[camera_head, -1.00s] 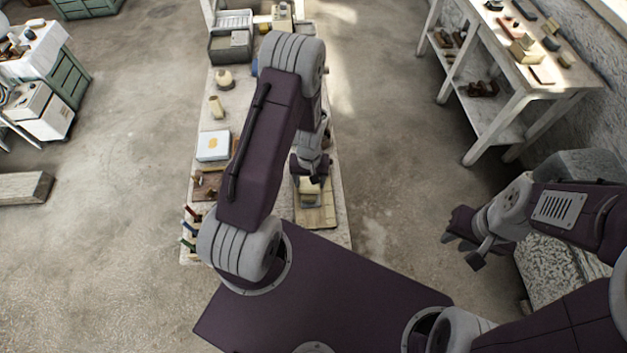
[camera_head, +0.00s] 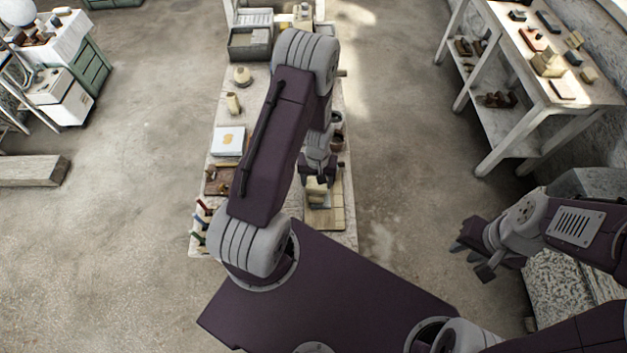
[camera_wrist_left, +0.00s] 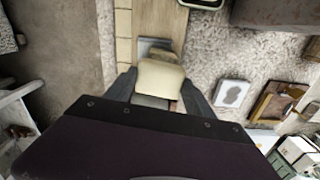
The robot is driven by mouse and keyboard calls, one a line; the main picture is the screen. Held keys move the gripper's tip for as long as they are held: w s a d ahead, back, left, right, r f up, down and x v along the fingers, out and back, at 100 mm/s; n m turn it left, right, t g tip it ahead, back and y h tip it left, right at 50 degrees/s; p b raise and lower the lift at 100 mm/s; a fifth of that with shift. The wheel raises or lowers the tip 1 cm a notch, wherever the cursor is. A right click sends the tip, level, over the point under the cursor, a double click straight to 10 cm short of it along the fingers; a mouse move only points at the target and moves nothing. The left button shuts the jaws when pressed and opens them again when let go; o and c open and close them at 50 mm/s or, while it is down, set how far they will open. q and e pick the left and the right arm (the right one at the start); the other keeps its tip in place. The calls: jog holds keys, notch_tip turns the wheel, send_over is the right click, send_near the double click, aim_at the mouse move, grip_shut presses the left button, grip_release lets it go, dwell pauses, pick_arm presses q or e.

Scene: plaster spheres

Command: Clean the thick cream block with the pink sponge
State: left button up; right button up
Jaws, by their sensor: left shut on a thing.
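My left gripper (camera_head: 318,178) is shut on a cream block (camera_wrist_left: 158,78), whose sides sit between the two fingers in the left wrist view. In the head view the cream block (camera_head: 316,187) shows below the fingers, over a wooden board (camera_head: 325,218). A grey flat piece (camera_wrist_left: 155,44) and a tan edge show just beyond the block; I cannot tell whether they touch it. My right gripper (camera_head: 470,258) hangs open and empty over the floor. I cannot make out a pink sponge; a small reddish block (camera_head: 530,40) lies on the right-hand table.
The narrow worktable (camera_head: 214,135) carries a white box (camera_head: 228,141), a brown tray (camera_head: 218,182), small jars and a grey bin (camera_head: 250,45). Another table (camera_head: 515,75) with several small blocks stands at the right. Open floor (camera_head: 410,170) lies between them.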

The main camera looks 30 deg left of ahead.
pick_arm(q)
jog(key=shift+w+d+r, duration=0.15)
jog(key=shift+d+r, duration=0.15)
jog(key=shift+r, duration=0.05)
jog(key=shift+d, duration=0.1)
notch_tip(320, 180, up, 2)
jog(key=shift+r+p, duration=0.2)
jog(key=shift+p, duration=0.9)
jog(key=shift+r, duration=0.1)
